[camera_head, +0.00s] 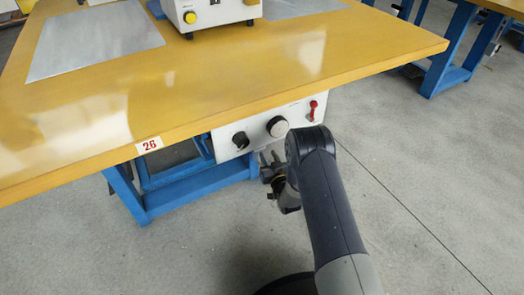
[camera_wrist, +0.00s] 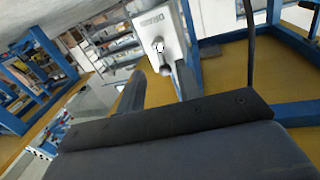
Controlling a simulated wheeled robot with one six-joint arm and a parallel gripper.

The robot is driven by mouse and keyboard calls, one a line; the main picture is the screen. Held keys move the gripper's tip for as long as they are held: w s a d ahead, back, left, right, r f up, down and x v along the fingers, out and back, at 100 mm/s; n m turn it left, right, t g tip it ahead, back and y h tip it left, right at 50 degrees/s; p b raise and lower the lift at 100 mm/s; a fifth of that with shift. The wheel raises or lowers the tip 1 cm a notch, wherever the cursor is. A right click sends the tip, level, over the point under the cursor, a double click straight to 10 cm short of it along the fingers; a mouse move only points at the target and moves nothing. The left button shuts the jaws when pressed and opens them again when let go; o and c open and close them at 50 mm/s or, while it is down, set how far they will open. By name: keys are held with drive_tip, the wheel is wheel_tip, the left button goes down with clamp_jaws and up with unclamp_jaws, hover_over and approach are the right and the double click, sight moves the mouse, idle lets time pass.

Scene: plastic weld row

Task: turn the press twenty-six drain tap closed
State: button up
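A white panel (camera_head: 232,152) hangs under the front edge of the table labelled 26. It carries a black knob (camera_head: 240,140), a pale round dial or knob (camera_head: 277,126) and a red lever (camera_head: 312,110) that stands roughly upright. The red lever looks like the tap; the panel's lettering is too small to read. My gripper (camera_head: 269,165) is below and in front of the panel, left of my arm, apart from the red lever. In the wrist view its two dark fingers (camera_wrist: 160,88) stand apart with nothing between them.
The yellow table (camera_head: 240,75) overhangs the panel. A white machine with a yellow button (camera_head: 190,17) stands on it. Blue legs (camera_head: 128,190) are below left. The grey floor (camera_head: 430,170) at right is clear. The wrist view shows a white unit (camera_wrist: 162,30) with a pale round fitting.

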drive_tip(key=shift+b+x, duration=0.8)
drive_tip(key=shift+x, duration=1.95)
drive_tip(key=shift+c, duration=0.3)
clamp_jaws()
